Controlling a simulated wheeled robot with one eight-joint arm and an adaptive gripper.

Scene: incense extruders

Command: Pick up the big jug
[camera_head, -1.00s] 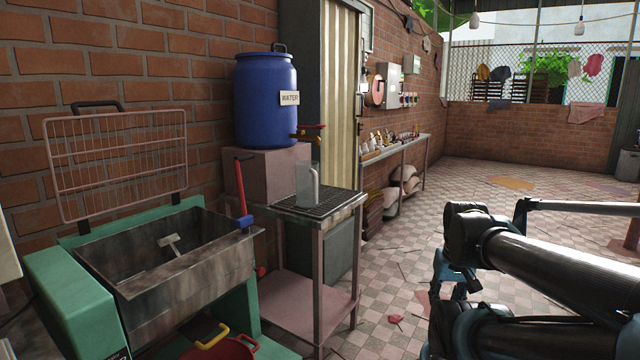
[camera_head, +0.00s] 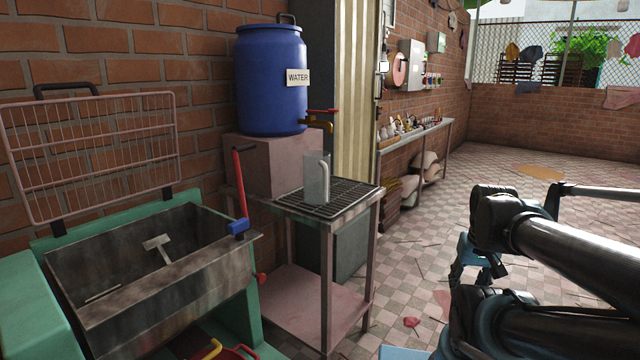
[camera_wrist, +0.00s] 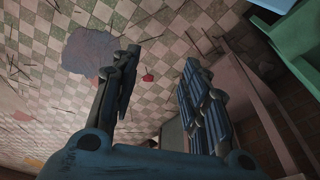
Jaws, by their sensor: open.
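The big jug (camera_head: 316,179) is a tall grey, semi-clear vessel with a pale handle on its right side. It stands upright on the black grate of a small metal table (camera_head: 345,203), in front of the blue water barrel. My gripper shows in the wrist view (camera_wrist: 158,72), with its two dark ribbed fingers spread apart and nothing between them. In the head view my gripper (camera_head: 470,268) is partly hidden by my arm, to the right of the table and apart from the jug. I cannot make out the jug in the wrist view.
The blue barrel (camera_head: 270,85) with its tap stands on a block (camera_head: 270,163) behind the jug. A metal trough machine (camera_head: 150,265) with a red lever and a raised wire guard (camera_head: 95,150) is at left. The tiled floor right of the table is mostly clear.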

